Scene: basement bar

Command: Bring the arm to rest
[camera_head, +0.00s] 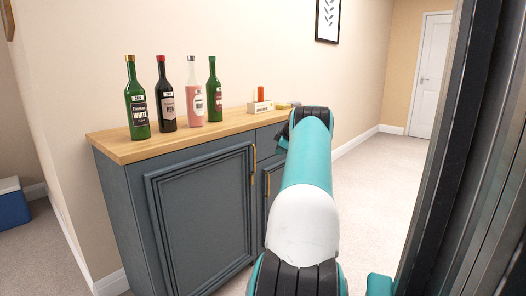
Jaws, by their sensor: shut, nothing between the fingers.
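My arm, teal and white with dark joints, rises from the bottom of the head view. It bends at a dark joint near the right end of the wooden counter top (130,150). My gripper does not show clearly; the arm hides what lies past that joint. No held object is visible.
Bottles stand on the blue-grey cabinet (205,205): a green one (136,105), a dark one (166,100), a pink one (194,97) and another green one (214,92). A small caddy (259,107) is nearer the arm. Open carpet (375,175) leads to a white door (429,75).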

